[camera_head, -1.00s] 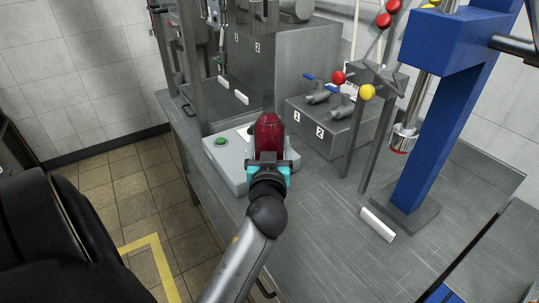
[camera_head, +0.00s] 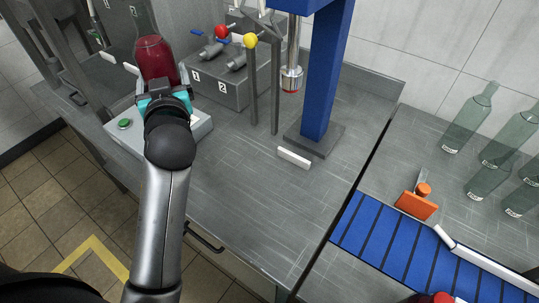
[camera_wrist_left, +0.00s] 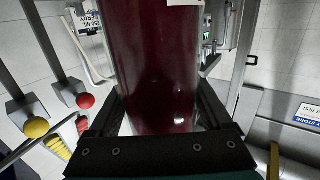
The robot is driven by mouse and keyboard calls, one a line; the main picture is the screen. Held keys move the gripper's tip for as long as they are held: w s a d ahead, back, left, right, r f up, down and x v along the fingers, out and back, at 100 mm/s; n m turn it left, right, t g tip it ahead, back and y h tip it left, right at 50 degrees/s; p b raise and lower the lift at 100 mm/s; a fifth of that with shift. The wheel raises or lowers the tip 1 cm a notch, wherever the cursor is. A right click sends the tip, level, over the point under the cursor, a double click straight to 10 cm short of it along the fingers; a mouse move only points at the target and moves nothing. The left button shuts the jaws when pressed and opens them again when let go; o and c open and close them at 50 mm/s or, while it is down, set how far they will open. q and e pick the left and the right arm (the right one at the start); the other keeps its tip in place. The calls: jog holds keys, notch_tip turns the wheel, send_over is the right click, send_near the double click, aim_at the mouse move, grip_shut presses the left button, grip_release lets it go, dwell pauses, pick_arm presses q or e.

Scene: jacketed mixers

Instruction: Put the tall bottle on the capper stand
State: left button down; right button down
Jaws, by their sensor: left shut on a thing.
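The tall bottle (camera_head: 156,62) is clear glass with dark red liquid in its lower part and a narrow neck. My left gripper (camera_head: 163,92) is shut on its lower part and holds it upright over the pale device. The left wrist view shows the red bottle (camera_wrist_left: 150,70) between the dark fingers (camera_wrist_left: 160,135). The capper stand is to the right, with a blue column (camera_head: 320,70), a grey base plate (camera_head: 314,139) and a metal capping head (camera_head: 291,79) above it. The bottle's underside is hidden by the gripper. My right gripper is not in view.
The pale device (camera_head: 195,125) has a green button. Levers with a red ball (camera_head: 222,31) and a yellow ball (camera_head: 250,40) stand between bottle and capper. A white bar (camera_head: 294,157) lies before the base. Green bottles (camera_head: 468,118) and a blue conveyor (camera_head: 385,245) are right.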

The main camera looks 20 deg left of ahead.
pick_arm(q)
jog(key=s+d+f+m+t+h+b, duration=0.1)
jog(key=s+d+f+m+h+b, duration=0.15)
jog(key=d+f+h, duration=0.4)
jog(key=s+d+f+m+t+h+b, duration=0.2)
jog(key=s+d+f+m, duration=0.15)
jog(key=d, duration=0.55)
jog(key=s+d+f+m+t+h+b, duration=0.1)
jog(key=s+d+f+m+h+b, duration=0.15)
jog(key=d+f+h, duration=0.35)
jog(key=shift+y, duration=0.95)
jog(key=w+d, duration=0.1)
jog(key=w, duration=0.4)
jog(key=w+d+f+b, duration=0.1)
jog(key=w, duration=0.5)
jog(key=w+d+f+b, duration=0.1)
jog(key=w, duration=0.5)
jog(key=shift+f, duration=0.35)
grip_release()
jog(key=shift+s+f, duration=0.1)
jog(key=shift+f, duration=0.2)
